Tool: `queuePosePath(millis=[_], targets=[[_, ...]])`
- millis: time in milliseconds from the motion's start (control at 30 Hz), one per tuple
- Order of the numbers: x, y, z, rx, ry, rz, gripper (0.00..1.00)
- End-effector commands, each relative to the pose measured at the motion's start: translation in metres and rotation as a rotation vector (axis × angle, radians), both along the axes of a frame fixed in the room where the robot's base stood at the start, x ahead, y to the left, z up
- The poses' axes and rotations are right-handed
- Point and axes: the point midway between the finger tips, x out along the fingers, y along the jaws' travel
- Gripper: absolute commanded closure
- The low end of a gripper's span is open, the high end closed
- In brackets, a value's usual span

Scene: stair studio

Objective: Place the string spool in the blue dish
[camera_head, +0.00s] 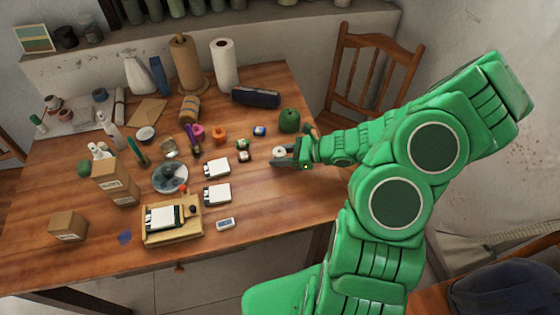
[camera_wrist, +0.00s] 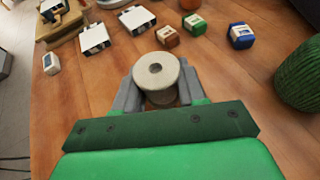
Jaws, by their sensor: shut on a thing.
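The string spool is pale and round with a small hole in its top. It shows in the wrist view (camera_wrist: 156,70) between the two grey fingers and in the head view (camera_head: 279,151) at the tip of my green arm. My gripper (camera_wrist: 158,88) is shut on the spool, which looks upright. In the head view my gripper (camera_head: 283,157) is low over the right part of the table; whether the spool touches the wood I cannot tell.
Small coloured blocks (camera_wrist: 241,35) lie just ahead of my gripper, and a green ball of twine (camera_head: 289,120) stands behind it. Bare wood surrounds my gripper.

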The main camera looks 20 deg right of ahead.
Motion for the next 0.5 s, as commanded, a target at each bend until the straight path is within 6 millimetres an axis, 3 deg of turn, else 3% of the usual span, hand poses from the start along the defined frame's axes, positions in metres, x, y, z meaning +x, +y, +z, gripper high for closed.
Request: queuePosePath(millis=[300,500], targets=[[0.0,0.0,-0.029,0.0,0.003,-0.001,0.89],[0.0,0.0,-0.03,-0.001,0.001,0.0,0.89]])
